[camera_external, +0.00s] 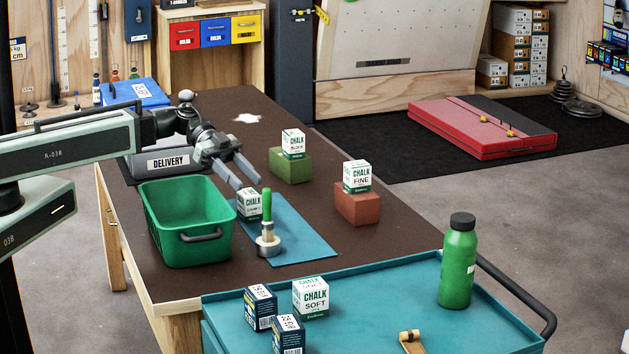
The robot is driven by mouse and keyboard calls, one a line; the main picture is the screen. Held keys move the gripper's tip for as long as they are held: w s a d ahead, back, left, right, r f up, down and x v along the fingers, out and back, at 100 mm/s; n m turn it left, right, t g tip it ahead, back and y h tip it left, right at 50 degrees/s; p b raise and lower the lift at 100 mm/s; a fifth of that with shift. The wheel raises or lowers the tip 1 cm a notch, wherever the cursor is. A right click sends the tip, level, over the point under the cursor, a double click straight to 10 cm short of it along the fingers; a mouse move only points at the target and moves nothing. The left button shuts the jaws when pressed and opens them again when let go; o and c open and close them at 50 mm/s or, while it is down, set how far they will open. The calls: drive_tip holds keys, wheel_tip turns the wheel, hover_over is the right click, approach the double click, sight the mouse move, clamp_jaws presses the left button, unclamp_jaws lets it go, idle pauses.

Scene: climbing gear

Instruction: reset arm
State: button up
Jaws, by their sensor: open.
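My arm reaches in from the left over the brown-topped table (335,240). My gripper (248,180) is open, its two fingers apart and pointing down to the right. The fingertips are just above a white and green chalk box (249,207) in this view. I cannot tell whether they touch it. The box stands on or beside a blue mat (293,232), partly hidden by the green-handled brush (267,225) in front of it. Nothing shows held between the fingers.
A green bin (163,235) stands left of the mat. Chalk boxes sit on a green block (290,166) and a red-brown block (357,207). A delivery tray (140,168) lies behind the bin. In front, a teal cart (380,300) holds boxes and a green bottle (458,265).

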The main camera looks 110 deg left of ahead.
drive_tip(key=w+d+f+n+g+p, duration=0.1)
drive_tip(key=d+f+g, duration=0.1)
drive_tip(key=d, duration=0.5)
drive_tip(key=w+d+f+n+g+p, duration=0.1)
drive_tip(key=d+g, duration=0.3)
drive_tip(key=d, duration=0.4)
drive_tip(key=w+d+f+n+g+p, duration=0.1)
drive_tip(key=w+d+f+g+p, duration=0.1)
drive_tip(key=d, duration=0.6)
drive_tip(key=shift+w+f+n+g+y, duration=0.1)
drive_tip(key=shift+f+n+g+y, duration=0.3)
drive_tip(key=shift+f+g, duration=0.45)
drive_tip(key=s+d+f+g+y, duration=0.1)
drive_tip(key=d+f+y, duration=0.1)
drive_tip(key=d, duration=0.4)
drive_tip(key=s+d+f+g+y, duration=0.1)
drive_tip(key=d+f+y, duration=0.1)
drive_tip(key=d, duration=0.5)
drive_tip(key=shift+s+d+g+b, duration=0.25)
drive_tip(key=shift+s+g+b, duration=0.05)
drive_tip(key=shift+g+b, duration=0.1)
